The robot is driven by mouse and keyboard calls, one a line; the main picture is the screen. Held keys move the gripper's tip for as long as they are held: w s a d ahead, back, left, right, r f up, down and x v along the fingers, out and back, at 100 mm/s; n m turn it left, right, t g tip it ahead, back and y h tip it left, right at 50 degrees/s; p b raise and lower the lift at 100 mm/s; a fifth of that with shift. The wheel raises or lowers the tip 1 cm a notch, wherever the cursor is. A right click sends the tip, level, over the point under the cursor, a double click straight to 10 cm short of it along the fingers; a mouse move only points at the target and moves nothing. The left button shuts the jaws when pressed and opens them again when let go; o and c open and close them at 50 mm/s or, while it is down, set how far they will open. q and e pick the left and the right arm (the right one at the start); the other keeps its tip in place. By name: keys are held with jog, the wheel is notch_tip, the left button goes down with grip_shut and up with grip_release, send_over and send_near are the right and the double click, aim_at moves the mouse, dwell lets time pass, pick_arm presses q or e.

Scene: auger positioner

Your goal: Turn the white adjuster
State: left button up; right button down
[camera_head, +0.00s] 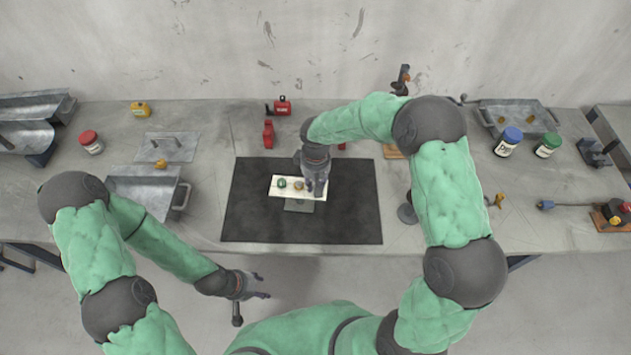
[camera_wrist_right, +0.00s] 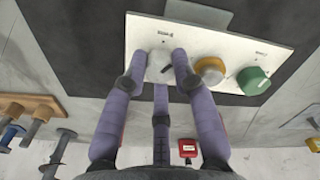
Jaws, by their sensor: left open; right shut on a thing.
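The white adjuster (camera_wrist_right: 157,62) is a round knob at one end of a pale panel (camera_wrist_right: 205,38). In the right wrist view the purple-grey fingers of my right gripper (camera_wrist_right: 160,75) close around it and cover part of it. In the head view my right gripper (camera_head: 317,186) is over the right end of the panel (camera_head: 312,194) and hides the white adjuster. A yellow knob (camera_wrist_right: 209,70) and a green knob (camera_wrist_right: 252,80) sit beside it on the panel. My left gripper (camera_head: 262,285) is open and empty, in front of the table edge.
The panel stands on a black mat (camera_head: 245,205). Red objects (camera_head: 268,134) stand behind the mat. Metal trays (camera_head: 147,190) lie to the left. Jars (camera_head: 507,142) and tools stand to the right. The mat around the panel is clear.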

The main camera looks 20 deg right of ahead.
jog(key=n+p, duration=0.1)
jog(key=n, duration=0.5)
jog(key=shift+s, duration=0.1)
jog(key=shift+f+n, duration=0.1)
jog(key=shift+n, duration=0.2)
dwell(0.3)
jog(key=c, duration=1.3)
grip_release()
jog(key=shift+o, duration=0.2)
notch_tip(320, 180, up, 12)
